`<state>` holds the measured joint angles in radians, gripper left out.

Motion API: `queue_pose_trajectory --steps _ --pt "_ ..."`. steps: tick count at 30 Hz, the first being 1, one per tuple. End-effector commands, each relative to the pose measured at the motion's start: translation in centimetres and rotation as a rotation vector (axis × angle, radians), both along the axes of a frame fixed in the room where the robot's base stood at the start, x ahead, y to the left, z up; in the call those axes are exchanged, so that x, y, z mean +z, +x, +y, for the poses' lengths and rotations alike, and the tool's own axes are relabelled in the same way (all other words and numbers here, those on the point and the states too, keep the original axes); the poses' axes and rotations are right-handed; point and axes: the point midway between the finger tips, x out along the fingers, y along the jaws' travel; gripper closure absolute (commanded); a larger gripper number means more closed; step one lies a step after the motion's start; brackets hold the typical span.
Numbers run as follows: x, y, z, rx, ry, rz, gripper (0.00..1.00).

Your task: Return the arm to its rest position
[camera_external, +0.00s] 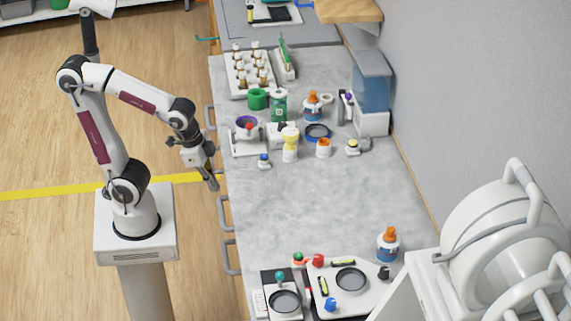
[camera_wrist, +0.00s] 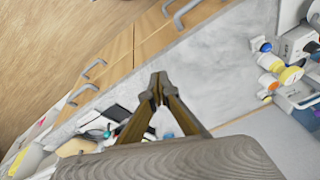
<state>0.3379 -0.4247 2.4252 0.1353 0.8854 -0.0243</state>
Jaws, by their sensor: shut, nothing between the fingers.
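My gripper (camera_external: 213,183) hangs at the end of my bent arm, pointing down beside the left edge of the grey bench (camera_external: 300,210). It is apart from everything on the bench. In the wrist view my gripper (camera_wrist: 157,84) has its fingertips together and holds nothing. Behind the fingertips, the wrist view shows the bench edge and its wooden drawer fronts.
Bottles, jars and a vial rack (camera_external: 250,72) crowd the back of the bench. A tray with a dish (camera_external: 351,280) and a bottle with an orange cap (camera_external: 388,244) stand at the front. A large white machine (camera_external: 505,235) is at right. The bench middle is clear. Drawer handles (camera_external: 231,257) stick out at left.

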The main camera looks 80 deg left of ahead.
Motion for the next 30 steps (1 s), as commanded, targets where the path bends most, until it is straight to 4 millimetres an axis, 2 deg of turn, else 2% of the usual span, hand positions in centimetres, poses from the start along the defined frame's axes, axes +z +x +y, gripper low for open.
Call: queue_pose_trajectory --steps 6,13,21,30 --pt "1.3 -1.9 1.6 0.12 -0.09 -0.046 1.0" --pt "2.8 -3.0 3.5 0.249 -0.155 -0.129 1.0" --pt "4.4 -3.4 5.8 0.343 -0.161 -0.212 1.0" --pt "4.4 -3.4 6.1 0.356 -0.159 -0.212 1.0"
